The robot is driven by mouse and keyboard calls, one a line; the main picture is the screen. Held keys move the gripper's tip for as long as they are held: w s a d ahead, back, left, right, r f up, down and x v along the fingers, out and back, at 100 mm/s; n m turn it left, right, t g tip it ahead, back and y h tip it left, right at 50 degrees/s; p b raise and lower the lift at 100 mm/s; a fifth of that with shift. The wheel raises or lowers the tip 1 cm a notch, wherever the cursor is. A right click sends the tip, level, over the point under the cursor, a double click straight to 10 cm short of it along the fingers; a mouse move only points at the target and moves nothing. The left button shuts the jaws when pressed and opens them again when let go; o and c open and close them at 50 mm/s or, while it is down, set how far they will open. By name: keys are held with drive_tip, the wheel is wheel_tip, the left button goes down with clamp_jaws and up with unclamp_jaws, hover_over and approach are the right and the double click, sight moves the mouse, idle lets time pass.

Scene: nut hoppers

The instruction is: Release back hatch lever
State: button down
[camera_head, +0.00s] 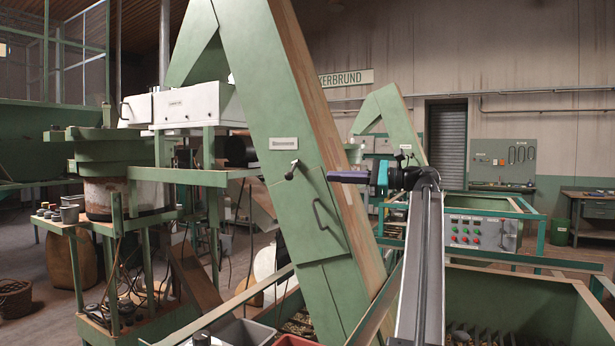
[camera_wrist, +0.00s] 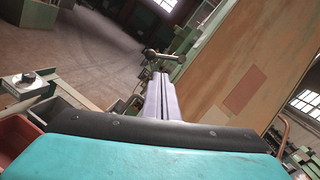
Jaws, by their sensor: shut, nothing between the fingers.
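The sloping green elevator casing (camera_head: 262,101) has a hatch panel (camera_head: 306,222) on its front face. The small dark hatch lever (camera_head: 291,169) sits at the hatch's upper edge, and a dark loop handle (camera_head: 320,213) is lower right of it. My gripper (camera_head: 331,176), with purple fingers, points left towards the lever and is some way right of it, apart from it. In the wrist view my gripper (camera_wrist: 161,78) is shut and empty. A dark knobbed lever (camera_wrist: 166,57) shows just past the fingertips there; I cannot tell if there is a gap.
The casing's wooden side (camera_wrist: 240,85) rises close on the right in the wrist view. A control panel with coloured buttons (camera_head: 482,233) stands at the right. A green hopper (camera_head: 520,300) is at lower right. Bins (camera_head: 245,332) stand below the hatch. Open floor lies at far left.

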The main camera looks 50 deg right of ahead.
sight(305, 175)
drive_tip(key=shift+p+x, duration=1.9)
drive_tip(key=shift+x, duration=3.1)
